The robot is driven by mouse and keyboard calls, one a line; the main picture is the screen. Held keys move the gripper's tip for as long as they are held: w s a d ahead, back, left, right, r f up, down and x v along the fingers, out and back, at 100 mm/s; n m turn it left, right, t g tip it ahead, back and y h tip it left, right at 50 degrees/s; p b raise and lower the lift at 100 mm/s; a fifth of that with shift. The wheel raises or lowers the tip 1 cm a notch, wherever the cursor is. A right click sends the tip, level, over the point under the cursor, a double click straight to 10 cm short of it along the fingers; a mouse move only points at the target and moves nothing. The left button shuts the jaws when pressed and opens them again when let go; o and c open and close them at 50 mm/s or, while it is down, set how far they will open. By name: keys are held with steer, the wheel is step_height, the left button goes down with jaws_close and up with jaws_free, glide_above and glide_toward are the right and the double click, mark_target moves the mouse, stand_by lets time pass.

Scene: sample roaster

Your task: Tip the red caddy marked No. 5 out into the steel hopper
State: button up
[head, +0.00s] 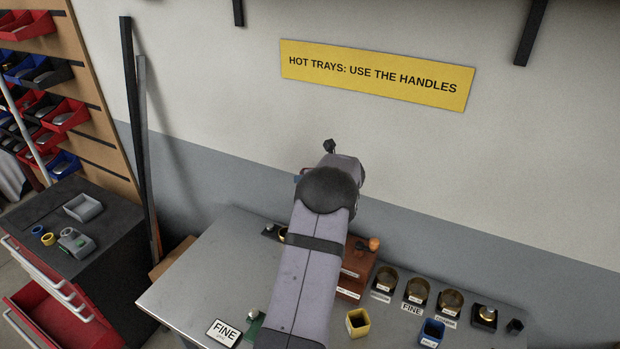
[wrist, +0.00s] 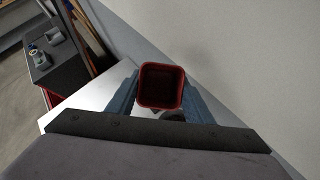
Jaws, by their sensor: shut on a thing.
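The red caddy (wrist: 161,68) is in the wrist view, between the two blue fingers of my gripper (wrist: 160,92), which is shut on it. I look down into its open, square top; the inside is dark and I cannot tell what it holds. Its No. 5 mark is not visible. In the head view my own arm hides the caddy and nearly all of the gripper; the gripper is raised in front of the wall, above the bench's back edge. I cannot pick out the steel hopper with certainty in either view.
On the bench (head: 190,290) stand a yellow caddy (head: 358,322), a blue caddy (head: 432,331), several brass cups with labels and a FINE card (head: 222,332). A brown block with an orange knob (head: 374,244) is right of my arm.

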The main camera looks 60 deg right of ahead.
steer(key=shift+r, duration=0.7)
steer(key=shift+f, duration=0.1)
steer(key=shift+f+g+y, duration=0.2)
steer(key=shift+g+y, duration=0.1)
steer(key=shift+g, duration=0.35)
steer(key=shift+f+g+y, duration=0.2)
steer(key=shift+g+y, duration=0.1)
steer(key=shift+g, duration=0.35)
steer(key=shift+r, duration=0.7)
